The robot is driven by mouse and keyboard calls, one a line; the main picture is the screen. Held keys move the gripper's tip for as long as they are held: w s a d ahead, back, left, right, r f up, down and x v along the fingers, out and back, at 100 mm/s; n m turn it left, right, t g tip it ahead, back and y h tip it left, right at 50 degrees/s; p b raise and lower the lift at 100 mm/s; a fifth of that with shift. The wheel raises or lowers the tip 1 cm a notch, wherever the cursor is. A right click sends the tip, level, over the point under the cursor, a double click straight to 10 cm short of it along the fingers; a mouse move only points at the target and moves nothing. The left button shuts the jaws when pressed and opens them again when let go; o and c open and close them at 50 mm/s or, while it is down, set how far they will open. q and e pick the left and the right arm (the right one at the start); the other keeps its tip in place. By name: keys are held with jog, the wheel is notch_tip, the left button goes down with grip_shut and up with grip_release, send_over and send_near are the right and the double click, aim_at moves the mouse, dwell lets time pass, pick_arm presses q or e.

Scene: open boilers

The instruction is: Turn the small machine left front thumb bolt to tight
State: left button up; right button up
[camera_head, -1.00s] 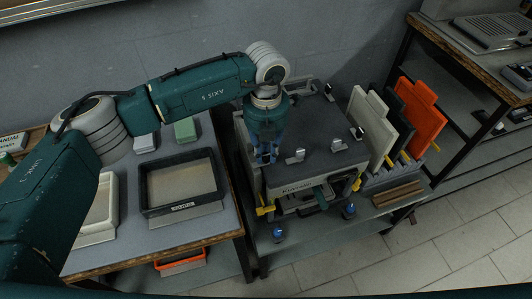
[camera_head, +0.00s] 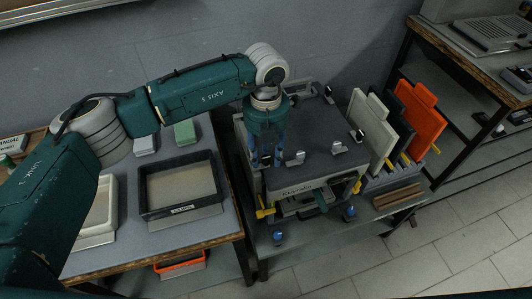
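The small machine (camera_head: 325,168) is a grey, flat-topped unit with a lettered front, standing on a low bench. Silver thumb-bolt-like pieces stand on its top: one near the front left (camera_head: 295,158), one farther right (camera_head: 338,147), and one near the right edge (camera_head: 357,135). My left gripper (camera_head: 266,162) points down over the machine's left front corner, left of the front-left silver piece. Its two blue fingers are spread, with nothing visible between them. The gripper hides part of the machine's left edge; I cannot tell whether a bolt is beneath it. My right gripper is out of view.
A dark-rimmed tray (camera_head: 181,210) stands on the left table. White (camera_head: 372,130), black and orange (camera_head: 421,118) panels stand upright right of the machine. Yellow handles (camera_head: 265,213) and blue-topped knobs (camera_head: 350,212) are at its front. The floor at the lower right is clear.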

aim_at(266, 158)
pick_arm(q)
notch_tip(266, 158, up, 12)
dwell(0.4)
jog(key=shift+f, duration=0.1)
dwell(0.3)
